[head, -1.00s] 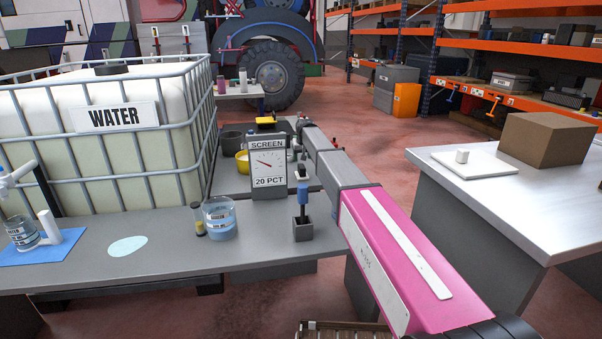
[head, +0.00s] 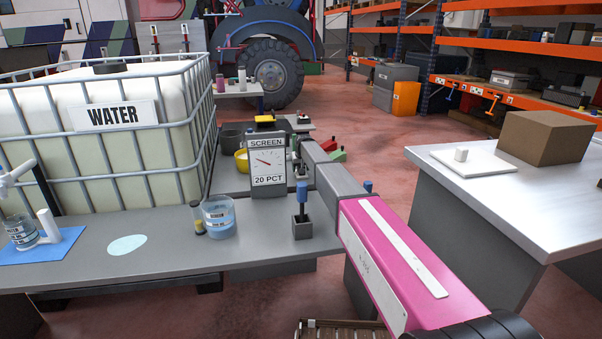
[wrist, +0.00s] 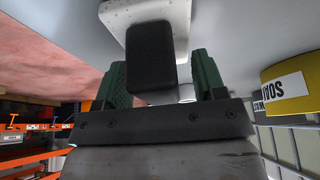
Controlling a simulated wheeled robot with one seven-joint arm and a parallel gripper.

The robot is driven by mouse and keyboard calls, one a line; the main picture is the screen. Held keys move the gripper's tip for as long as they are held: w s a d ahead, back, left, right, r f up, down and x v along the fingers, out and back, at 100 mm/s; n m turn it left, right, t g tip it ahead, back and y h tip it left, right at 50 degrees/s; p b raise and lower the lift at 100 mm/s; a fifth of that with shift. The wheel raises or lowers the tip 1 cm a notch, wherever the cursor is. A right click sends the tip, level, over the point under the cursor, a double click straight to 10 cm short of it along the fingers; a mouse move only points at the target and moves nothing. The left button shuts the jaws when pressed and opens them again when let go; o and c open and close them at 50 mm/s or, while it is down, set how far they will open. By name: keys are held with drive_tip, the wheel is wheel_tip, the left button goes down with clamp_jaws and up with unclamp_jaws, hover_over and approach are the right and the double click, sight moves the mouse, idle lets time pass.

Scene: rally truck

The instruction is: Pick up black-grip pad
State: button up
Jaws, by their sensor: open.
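The black-grip pad shows in the wrist view as a black block-shaped grip (wrist: 151,58) against a pale plate with small holes (wrist: 120,12). My gripper (wrist: 153,85) has two green ribbed fingers, one on each side of the black grip. The jaws are open, and I cannot tell whether either finger touches the grip. In the head view, my pink and grey arm reaches away over the bench. There I cannot make out the pad or the fingertips clearly.
A screen sign (head: 267,165) reading 20 PCT stands left of my arm. Near it are a blue-handled tool in a grey holder (head: 302,228), a beaker (head: 219,218) and a yellow bowl (head: 242,161). A yellow labelled container (wrist: 290,85) is at the wrist view's right. A caged water tank (head: 105,140) stands left.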

drive_tip(key=c, duration=1)
drive_tip(key=shift+c, duration=0.2)
drive_tip(key=shift+r, duration=0.15)
wheel_tip(320, 180, up, 10)
drive_tip(key=shift+f, duration=0.15)
